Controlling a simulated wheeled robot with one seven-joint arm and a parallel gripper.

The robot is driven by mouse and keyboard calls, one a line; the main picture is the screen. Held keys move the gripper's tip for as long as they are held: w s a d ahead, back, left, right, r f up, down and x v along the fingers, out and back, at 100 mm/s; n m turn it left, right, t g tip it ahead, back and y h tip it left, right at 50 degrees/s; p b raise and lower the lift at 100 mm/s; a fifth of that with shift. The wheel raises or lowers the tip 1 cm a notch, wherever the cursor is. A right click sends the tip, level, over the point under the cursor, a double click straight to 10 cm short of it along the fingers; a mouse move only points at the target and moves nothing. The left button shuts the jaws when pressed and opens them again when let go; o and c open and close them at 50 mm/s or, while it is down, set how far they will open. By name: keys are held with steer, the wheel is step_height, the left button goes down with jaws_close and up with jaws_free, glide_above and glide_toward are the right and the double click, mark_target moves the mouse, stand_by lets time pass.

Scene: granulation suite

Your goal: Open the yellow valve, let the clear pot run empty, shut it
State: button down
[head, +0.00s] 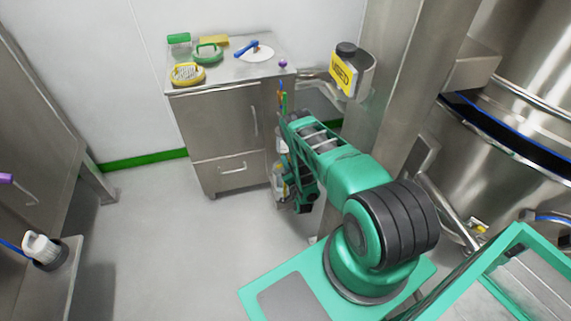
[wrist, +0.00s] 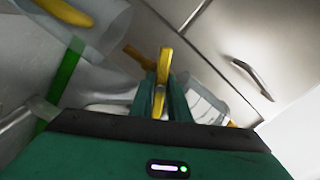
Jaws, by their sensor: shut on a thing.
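In the wrist view, the two green fingers of my gripper (wrist: 161,98) are closed on a yellow lever (wrist: 164,62), which looks like the yellow valve's handle. The lever sticks up between and past the fingertips. A clear, see-through vessel (wrist: 108,22), which may be the clear pot, shows at the upper left with yellow behind or in it. Pale clear or metallic parts lie behind the fingers. I cannot tell the liquid level or whether anything flows. In the head view, my arm hides the fingers and most of the valve area beside the cabinet.
A steel cabinet (head: 225,125) bears a yellow sieve (head: 187,74), a green ring-shaped item (head: 207,52) and a blue-handled tool (head: 247,46). A yellow-labelled container (head: 344,75) sits in a bracket on the steel column. Large steel vessels stand right. The floor (head: 170,235) left is clear.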

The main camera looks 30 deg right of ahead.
steer(key=m, duration=0.6)
steer(key=shift+s+d+f, duration=0.1)
steer(key=shift+s+f, duration=0.05)
stand_by(0.6)
steer(key=c, duration=1.7)
jaws_free()
steer(key=v, duration=1)
steer(key=shift+s, duration=0.3)
